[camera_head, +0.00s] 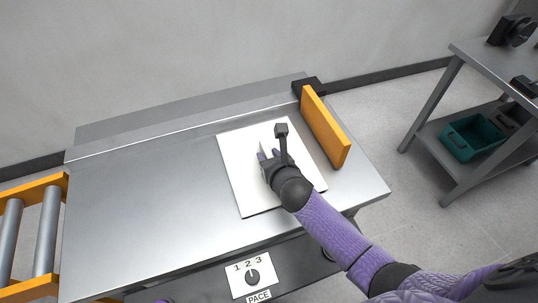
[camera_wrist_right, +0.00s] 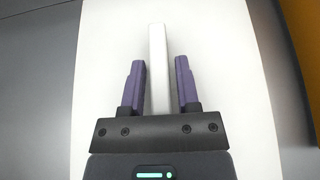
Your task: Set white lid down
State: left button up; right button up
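The white lid (camera_head: 240,178) is a square white plate with a thin upright white bar handle. It appears to lie flat on the steel table, left of the orange stop. My right gripper (camera_head: 267,153) is over the lid, with its fingers around the handle. In the right wrist view the handle (camera_wrist_right: 158,70) stands between the two purple fingers (camera_wrist_right: 160,85), with a narrow gap on each side. The right gripper is open there and apart from the handle. The lid's right part is partly hidden by my right arm. My left gripper is not in view.
The steel table (camera_head: 140,190) is clear left of the lid. An orange upright stop (camera_head: 325,128) stands close on the right. A roller conveyor (camera_head: 45,235) adjoins at left. A dial panel (camera_head: 251,275) is on the front. A side table (camera_head: 490,75) with a green bin (camera_head: 472,140) stands at right.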

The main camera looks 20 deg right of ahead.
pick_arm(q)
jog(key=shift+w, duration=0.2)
pick_arm(e)
jog(key=shift+o, duration=0.8)
jog(key=shift+s+r, duration=0.1)
jog(key=shift+r, duration=0.2)
jog(key=p+v, duration=0.5)
jog(key=v, duration=0.6)
jog(key=shift+p, duration=0.3)
jog(key=shift+s+r, duration=0.1)
jog(key=shift+s, duration=0.15)
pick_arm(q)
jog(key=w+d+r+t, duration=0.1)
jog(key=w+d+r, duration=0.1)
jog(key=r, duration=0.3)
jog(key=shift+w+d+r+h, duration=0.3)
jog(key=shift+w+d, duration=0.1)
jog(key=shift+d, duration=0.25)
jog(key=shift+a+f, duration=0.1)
